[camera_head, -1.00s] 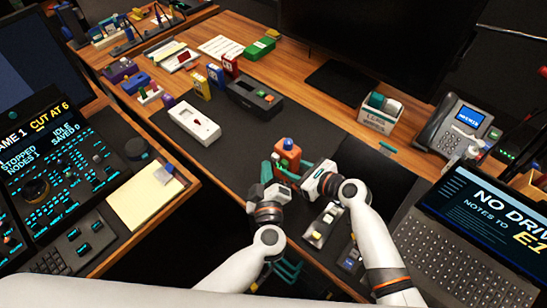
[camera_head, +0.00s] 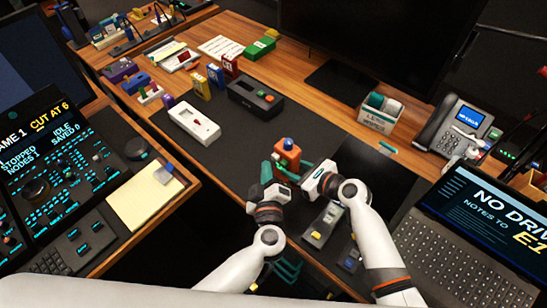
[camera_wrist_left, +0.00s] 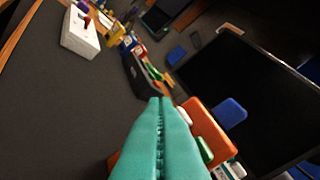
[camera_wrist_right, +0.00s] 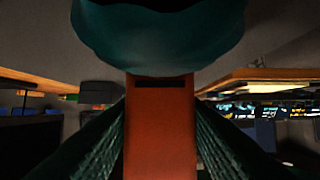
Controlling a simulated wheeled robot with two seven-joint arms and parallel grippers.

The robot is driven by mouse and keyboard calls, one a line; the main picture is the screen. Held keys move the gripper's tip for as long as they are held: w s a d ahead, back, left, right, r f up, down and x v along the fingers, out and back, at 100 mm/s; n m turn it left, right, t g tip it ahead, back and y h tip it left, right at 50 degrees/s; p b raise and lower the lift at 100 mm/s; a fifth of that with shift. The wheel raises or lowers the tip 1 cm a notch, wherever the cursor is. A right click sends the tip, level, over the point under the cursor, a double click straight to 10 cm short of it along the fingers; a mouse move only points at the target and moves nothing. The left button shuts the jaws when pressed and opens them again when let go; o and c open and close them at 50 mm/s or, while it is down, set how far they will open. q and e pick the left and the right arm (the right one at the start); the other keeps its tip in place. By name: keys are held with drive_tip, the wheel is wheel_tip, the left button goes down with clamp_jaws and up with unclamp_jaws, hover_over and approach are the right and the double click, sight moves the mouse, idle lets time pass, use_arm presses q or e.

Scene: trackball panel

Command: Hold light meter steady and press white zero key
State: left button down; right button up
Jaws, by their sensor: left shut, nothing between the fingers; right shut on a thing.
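The light meter is an orange block (camera_head: 287,158) with a blue dome (camera_head: 288,144) on top, upright over the dark mat in the head view. My right gripper (camera_head: 300,169) is shut on it; in the right wrist view the orange body (camera_wrist_right: 160,135) stands between the fingers. My left gripper (camera_head: 267,168) is shut and empty, just left of the meter. In the left wrist view its closed teal fingertips (camera_wrist_left: 160,103) are beside the orange body (camera_wrist_left: 203,120). Whether the fingers touch the meter is unclear.
Two small devices (camera_head: 325,224) sit near the front edge by my right arm. A laptop (camera_head: 460,235) and desk phone (camera_head: 460,125) stand right. The mat (camera_head: 235,150) left of the meter is clear.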

use_arm(q)
drive_tip(key=shift+w+d, duration=0.1)
idle(0.6)
drive_tip(key=shift+w+d, duration=0.2)
drive_tip(key=shift+w, duration=0.05)
drive_tip(key=shift+w+d, duration=0.3)
drive_tip(key=shift+w, duration=0.05)
idle(0.9)
drive_tip(key=shift+s+a, duration=0.6)
drive_tip(key=shift+s, duration=0.15)
drive_tip(key=s+a, duration=0.1)
drive_tip(key=s, duration=0.1)
drive_tip(key=s+a, duration=0.2)
idle(0.5)
idle(0.6)
